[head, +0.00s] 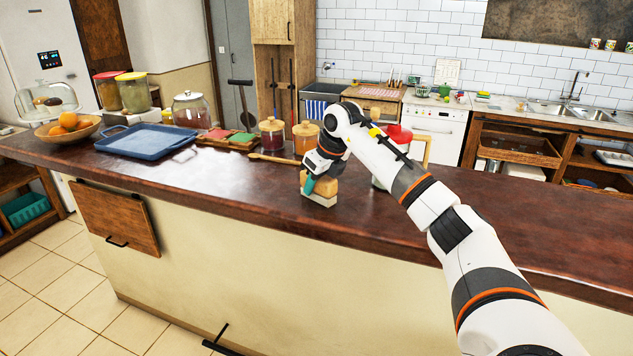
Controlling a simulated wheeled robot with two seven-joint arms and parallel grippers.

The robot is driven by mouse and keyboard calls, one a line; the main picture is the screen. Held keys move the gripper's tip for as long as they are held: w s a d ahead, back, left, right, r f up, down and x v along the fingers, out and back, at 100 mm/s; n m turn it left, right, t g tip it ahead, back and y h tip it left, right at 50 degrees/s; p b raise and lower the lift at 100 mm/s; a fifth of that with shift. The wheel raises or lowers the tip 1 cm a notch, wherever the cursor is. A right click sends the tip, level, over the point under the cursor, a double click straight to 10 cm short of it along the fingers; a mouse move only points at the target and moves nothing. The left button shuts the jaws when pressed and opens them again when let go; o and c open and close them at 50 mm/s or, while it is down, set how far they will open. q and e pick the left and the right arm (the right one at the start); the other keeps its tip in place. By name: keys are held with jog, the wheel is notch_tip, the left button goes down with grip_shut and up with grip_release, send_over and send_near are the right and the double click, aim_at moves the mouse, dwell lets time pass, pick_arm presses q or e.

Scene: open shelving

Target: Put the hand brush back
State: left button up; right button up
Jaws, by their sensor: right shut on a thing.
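The hand brush (321,198), a tan wooden block with a pale lower part, is at the front edge of the dark countertop (235,188). My right gripper (314,179) reaches in from the right and is shut on the top of the brush. A teal patch shows at the grip; I cannot tell if it belongs to the finger or the brush. I cannot tell whether the brush touches the counter. My left gripper is not in view.
A blue tray (147,141), a fruit bowl (68,128) and several jars stand on the left of the counter. A wooden spoon (272,158) lies behind the brush. A red-topped container (398,137) is behind my right arm. The counter's front left is clear.

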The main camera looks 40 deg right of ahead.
jog(key=o, duration=1)
jog(key=shift+f, duration=0.1)
jog(key=shift+c, duration=0.2)
jog(key=shift+r, duration=0.2)
jog(key=shift+s+r, duration=0.1)
jog(key=shift+r, duration=0.15)
jog(key=b+v, duration=0.2)
jog(key=v, duration=0.9)
jog(key=shift+s+r, duration=0.1)
jog(key=shift+r, duration=0.1)
jog(key=shift+f, duration=0.1)
